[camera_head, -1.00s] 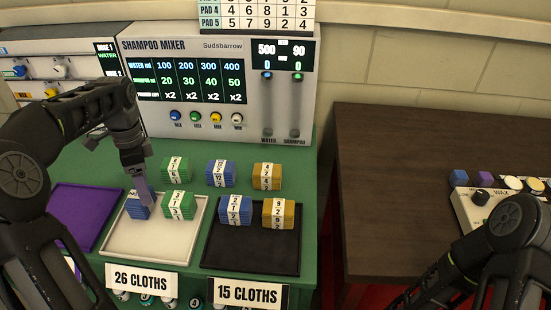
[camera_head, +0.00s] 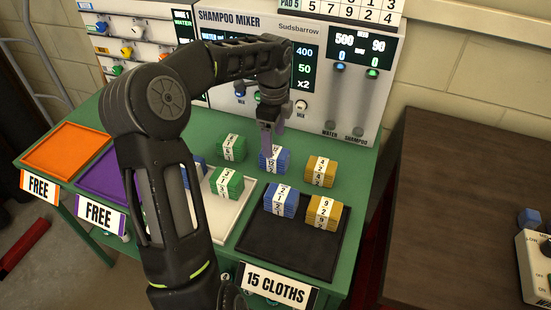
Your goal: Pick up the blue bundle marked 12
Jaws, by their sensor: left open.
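The blue bundle with a white number band (camera_head: 279,158) stands on the green table in the back row, between a green bundle (camera_head: 232,148) and a yellow bundle (camera_head: 320,171). Its band is partly covered by my gripper, so I cannot read the number fully. My left gripper (camera_head: 267,150) is open, pointing down, with its fingers at this blue bundle; I cannot tell whether they touch it. Another blue bundle (camera_head: 280,199) stands on the black tray (camera_head: 290,245). A third (camera_head: 200,167) is partly hidden behind my left arm. My right gripper is out of view.
A yellow bundle (camera_head: 324,212) shares the black tray. A green bundle (camera_head: 227,183) is on the white tray (camera_head: 225,220). Orange (camera_head: 65,150) and purple (camera_head: 105,176) trays are empty where visible. The shampoo mixer (camera_head: 350,100) stands close behind the back row.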

